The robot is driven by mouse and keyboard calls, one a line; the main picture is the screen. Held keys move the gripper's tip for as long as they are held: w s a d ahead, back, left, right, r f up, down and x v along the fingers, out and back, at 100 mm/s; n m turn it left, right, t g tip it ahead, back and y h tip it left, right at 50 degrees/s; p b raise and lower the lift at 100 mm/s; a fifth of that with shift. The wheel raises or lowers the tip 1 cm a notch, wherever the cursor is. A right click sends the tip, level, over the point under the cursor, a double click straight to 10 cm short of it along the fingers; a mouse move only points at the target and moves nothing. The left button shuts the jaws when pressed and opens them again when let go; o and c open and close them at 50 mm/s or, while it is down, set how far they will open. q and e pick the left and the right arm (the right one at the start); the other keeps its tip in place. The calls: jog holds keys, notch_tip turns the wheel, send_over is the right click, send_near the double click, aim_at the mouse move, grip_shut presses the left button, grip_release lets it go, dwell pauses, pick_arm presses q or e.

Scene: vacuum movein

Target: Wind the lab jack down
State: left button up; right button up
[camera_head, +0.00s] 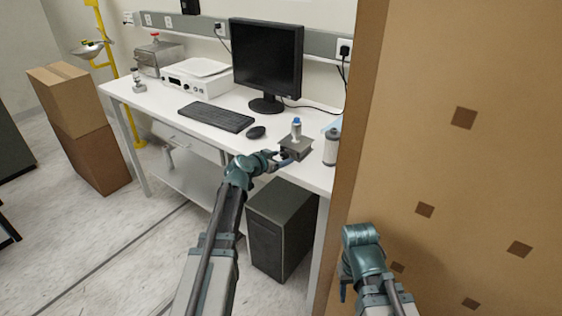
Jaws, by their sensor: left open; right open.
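The lab jack (298,146) is a small dark grey platform on the white bench, near its front edge. A small bottle with a blue cap (296,130) stands upright on top of it. My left gripper (283,160) is open at the jack's front left side, very close to it. Whether it touches the jack or its knob cannot be told. The jack's lower part and knob are partly hidden by the gripper. My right gripper (345,290) is low at the right, in front of the large brown panel, away from the jack, with its fingers hardly visible.
A grey canister (332,147) stands just right of the jack. A mouse (256,132), keyboard (215,117) and monitor (267,60) are left and behind. A tall brown box or panel (450,190) blocks the right side. A dark computer case (282,228) stands under the bench (180,122).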

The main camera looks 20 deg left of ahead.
pick_arm(q)
jog(key=shift+w+f, duration=0.1)
jog(key=shift+w, duration=0.1)
grip_shut()
jog(key=shift+w+a+n+h, duration=0.1)
jog(key=shift+n+h, duration=0.3)
jog(key=shift+n, duration=0.3)
jog(key=shift+n+g+h, duration=0.3)
jog(key=shift+n+h, duration=0.1)
grip_release()
